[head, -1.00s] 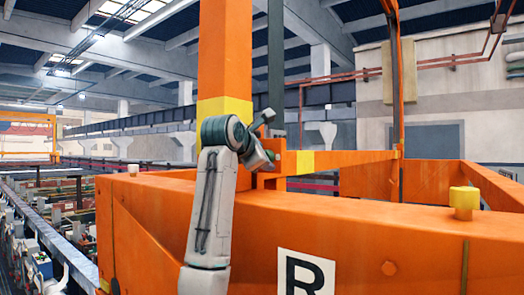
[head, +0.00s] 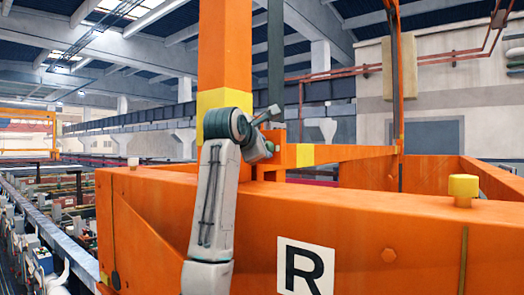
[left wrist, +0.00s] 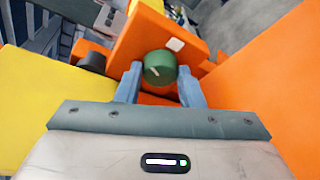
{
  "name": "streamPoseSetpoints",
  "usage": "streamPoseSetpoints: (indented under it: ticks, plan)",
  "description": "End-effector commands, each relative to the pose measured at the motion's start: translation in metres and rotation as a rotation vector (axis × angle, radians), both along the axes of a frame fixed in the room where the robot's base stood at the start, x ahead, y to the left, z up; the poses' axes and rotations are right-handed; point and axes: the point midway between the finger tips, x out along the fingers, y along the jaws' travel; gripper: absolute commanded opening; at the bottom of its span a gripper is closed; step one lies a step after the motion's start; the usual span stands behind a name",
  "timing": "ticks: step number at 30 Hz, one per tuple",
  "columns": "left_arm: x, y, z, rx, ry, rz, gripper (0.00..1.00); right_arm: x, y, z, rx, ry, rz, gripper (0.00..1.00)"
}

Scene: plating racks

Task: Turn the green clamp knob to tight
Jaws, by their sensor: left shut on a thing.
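The green clamp knob (left wrist: 160,66) shows in the left wrist view, on an orange plate, with a pale pointer line on its face. My left gripper (left wrist: 159,88) has its two blue-grey fingers on either side of the knob and is shut on it. In the head view my left gripper (head: 266,146) is at the orange bracket beside the tall post. The knob cannot be made out clearly there. My right gripper is not in view.
A big orange frame (head: 350,225) marked R fills the foreground. An orange post (head: 224,50) with a yellow band rises behind my left arm. A yellow cap (head: 463,188) stands on the frame at right. A dark round part (left wrist: 92,60) lies left of the knob.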

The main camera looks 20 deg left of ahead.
Motion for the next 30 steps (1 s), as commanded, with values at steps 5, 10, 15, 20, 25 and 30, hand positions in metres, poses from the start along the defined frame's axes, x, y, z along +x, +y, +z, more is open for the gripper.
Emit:
streamPoseSetpoints:
  ticks: [5,10,15,20,25,30]
  plan:
    - [0.000,-0.001,-0.007,0.146,-0.051,0.000,0.12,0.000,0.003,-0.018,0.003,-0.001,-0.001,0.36]
    - [0.000,-0.002,-0.008,0.297,-0.106,0.000,0.12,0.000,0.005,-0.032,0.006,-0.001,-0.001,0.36]
    - [0.000,-0.002,-0.010,0.449,-0.160,0.000,0.12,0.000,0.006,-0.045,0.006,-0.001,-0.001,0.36]
    - [0.000,-0.002,-0.012,0.593,-0.211,0.000,0.12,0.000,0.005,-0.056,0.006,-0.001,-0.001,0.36]
    - [0.000,-0.002,-0.012,0.732,-0.262,-0.001,0.12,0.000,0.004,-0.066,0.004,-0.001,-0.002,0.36]
    - [0.000,-0.002,-0.013,0.850,-0.305,-0.002,0.12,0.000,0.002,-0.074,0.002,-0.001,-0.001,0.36]
